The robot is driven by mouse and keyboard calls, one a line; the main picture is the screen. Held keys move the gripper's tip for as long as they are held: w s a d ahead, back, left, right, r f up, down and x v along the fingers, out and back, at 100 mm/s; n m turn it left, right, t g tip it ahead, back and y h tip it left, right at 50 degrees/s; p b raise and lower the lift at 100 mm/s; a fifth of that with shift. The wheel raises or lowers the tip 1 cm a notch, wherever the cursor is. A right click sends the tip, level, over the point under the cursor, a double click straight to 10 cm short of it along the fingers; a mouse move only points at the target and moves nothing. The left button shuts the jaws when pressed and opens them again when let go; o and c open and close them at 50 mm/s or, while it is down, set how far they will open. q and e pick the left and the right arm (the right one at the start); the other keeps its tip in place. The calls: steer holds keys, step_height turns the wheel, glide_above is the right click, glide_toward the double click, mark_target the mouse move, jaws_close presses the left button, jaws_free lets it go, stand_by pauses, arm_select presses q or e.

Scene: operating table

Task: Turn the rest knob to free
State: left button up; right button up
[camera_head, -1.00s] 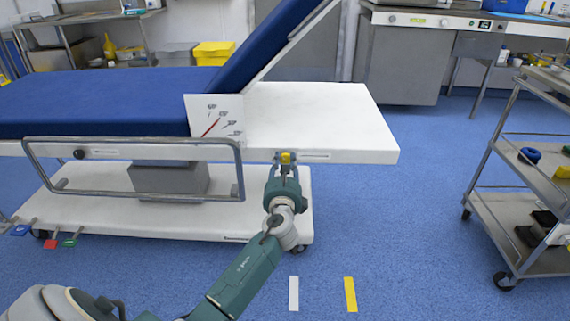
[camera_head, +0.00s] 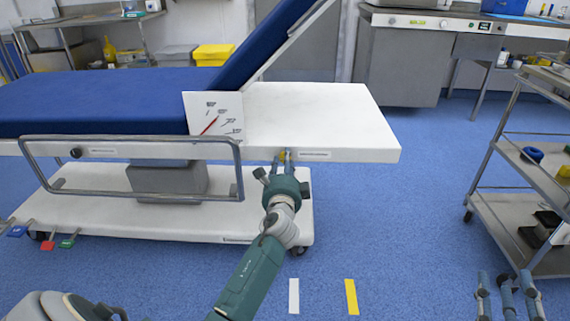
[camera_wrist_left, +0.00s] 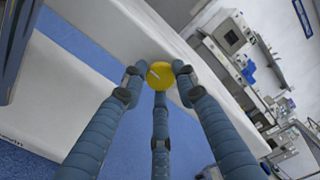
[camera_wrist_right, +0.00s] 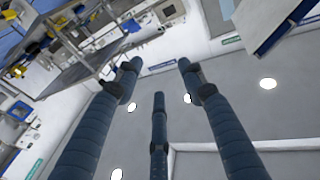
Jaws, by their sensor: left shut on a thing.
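The yellow knob (camera_head: 283,155) sits on the white side rail of the operating table (camera_head: 330,130), beside a small label. My left gripper (camera_head: 281,160) is at the knob, its fingers closed around it. In the left wrist view the yellow knob (camera_wrist_left: 159,75) shows a pale pointer line, between the fingertips of my left gripper (camera_wrist_left: 159,78). Part of its rim is hidden by fingers. My right gripper (camera_head: 508,285) is at the lower right, its fingers apart and empty; it also shows in the right wrist view (camera_wrist_right: 158,80).
A white dial plate (camera_head: 225,122) with a red pointer stands by the raised blue backrest (camera_head: 265,40). A black knob (camera_head: 76,153) is on the rail at left. Coloured pedals (camera_head: 47,246) are at the base. A metal cart (camera_head: 505,205) stands at right. The blue floor between is clear.

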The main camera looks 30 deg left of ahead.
arm_select(q)
steer(key=shift+a+r+n, duration=0.25)
steer(key=shift+n, duration=0.25)
arm_select(e)
steer(key=shift+s+r+t, duration=0.1)
steer(key=shift+r+t, duration=0.2)
steer(key=shift+r, duration=0.45)
arm_select(q)
steer(key=o, duration=1.1)
steer(key=shift+s+a, duration=0.15)
steer(key=shift+s, duration=0.05)
steer(key=shift+o, duration=0.2)
steer(key=shift+f, duration=0.1)
arm_select(e)
steer(key=shift+a, duration=0.15)
